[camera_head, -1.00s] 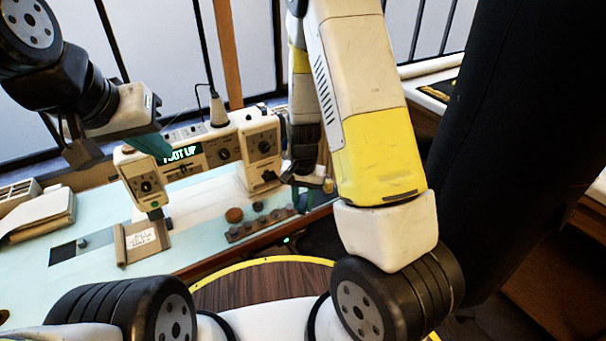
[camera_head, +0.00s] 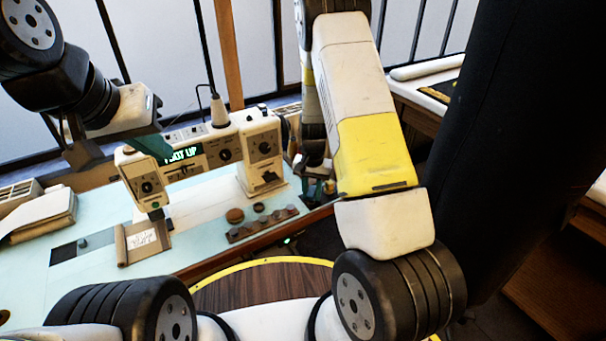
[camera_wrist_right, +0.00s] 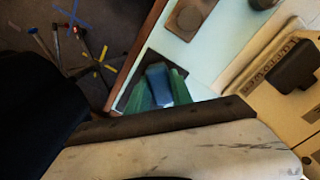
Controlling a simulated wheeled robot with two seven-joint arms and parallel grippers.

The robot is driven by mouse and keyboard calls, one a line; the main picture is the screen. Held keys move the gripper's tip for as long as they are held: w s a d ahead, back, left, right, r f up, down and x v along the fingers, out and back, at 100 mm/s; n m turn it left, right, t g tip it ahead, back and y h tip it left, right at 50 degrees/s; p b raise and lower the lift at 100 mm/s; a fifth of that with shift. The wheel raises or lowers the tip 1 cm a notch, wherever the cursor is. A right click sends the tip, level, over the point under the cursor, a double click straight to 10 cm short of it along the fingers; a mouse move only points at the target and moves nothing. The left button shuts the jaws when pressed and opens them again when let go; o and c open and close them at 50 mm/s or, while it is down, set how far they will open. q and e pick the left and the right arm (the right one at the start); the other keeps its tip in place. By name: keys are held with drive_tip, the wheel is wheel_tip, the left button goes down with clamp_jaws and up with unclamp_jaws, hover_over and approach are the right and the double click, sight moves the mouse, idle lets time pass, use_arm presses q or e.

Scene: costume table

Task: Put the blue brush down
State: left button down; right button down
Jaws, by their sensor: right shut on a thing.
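My right gripper (camera_head: 317,188) is at the right end of the pale blue table, partly behind my own arm. In the right wrist view its green fingers (camera_wrist_right: 160,92) are shut on a blue piece, the blue brush (camera_wrist_right: 157,80). Only a short blue part shows between the fingers; the rest is hidden. A dark square patch lies around the fingertips by the table edge; I cannot tell whether the brush touches it. My left gripper (camera_head: 152,147) is at the left, above the back of the table. Its green fingers are seen side-on, so their opening is unclear.
A strip of dark round knobs (camera_head: 262,223) lies near the front edge. In the right wrist view, thin tools (camera_wrist_right: 58,45) and coloured cross marks lie on the floor.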

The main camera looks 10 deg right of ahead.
drive_tip(key=shift+f, duration=0.15)
drive_tip(key=c, duration=1.1)
unclamp_jaws()
wheel_tip(320, 180, up, 12)
wheel_tip(320, 180, up, 18)
drive_tip(key=n+t+y, duration=0.2)
drive_tip(key=t, duration=0.1)
hover_over(312, 191)
drive_tip(key=s+a, duration=0.2)
drive_tip(key=s, duration=0.7)
drive_tip(key=s+r+n+t, duration=0.1)
drive_tip(key=s+r, duration=0.1)
drive_tip(key=s, duration=0.3)
drive_tip(key=s+r+n+t, duration=0.1)
drive_tip(key=s+r, duration=0.2)
drive_tip(key=s, duration=0.2)
drive_tip(key=s+r+n+t, duration=0.1)
drive_tip(key=s+r, duration=0.2)
drive_tip(key=s, duration=0.2)
drive_tip(key=shift+a+n, duration=0.1)
drive_tip(key=shift+n, duration=0.2)
